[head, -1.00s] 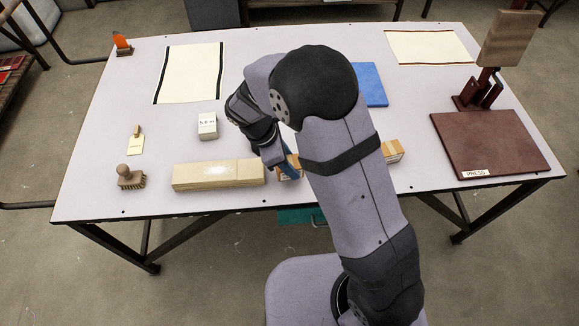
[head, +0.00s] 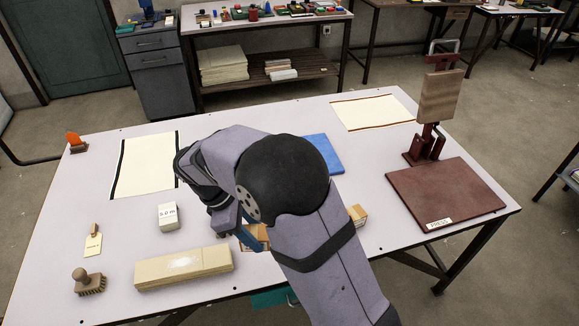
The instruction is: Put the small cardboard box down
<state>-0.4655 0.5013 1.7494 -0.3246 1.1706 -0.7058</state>
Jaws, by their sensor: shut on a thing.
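My gripper (head: 245,233) is low over the near middle of the table, largely hidden by my own arm. Its blue fingers are shut on the small cardboard box (head: 262,233), which shows only in part beside them. The box is just right of the long cream block (head: 185,267). I cannot tell whether its underside touches the table. Another orange-brown and white box face (head: 357,214) shows right of my arm; whether the two are joined behind the arm is hidden.
A small white box (head: 168,217), a tag (head: 93,244) and a brush (head: 88,282) lie left on the table (head: 230,112). Black-edged cloth (head: 146,165), blue pad (head: 323,153) and red-edged cloth (head: 370,112) lie farther back. A dark red press (head: 445,195) stands right.

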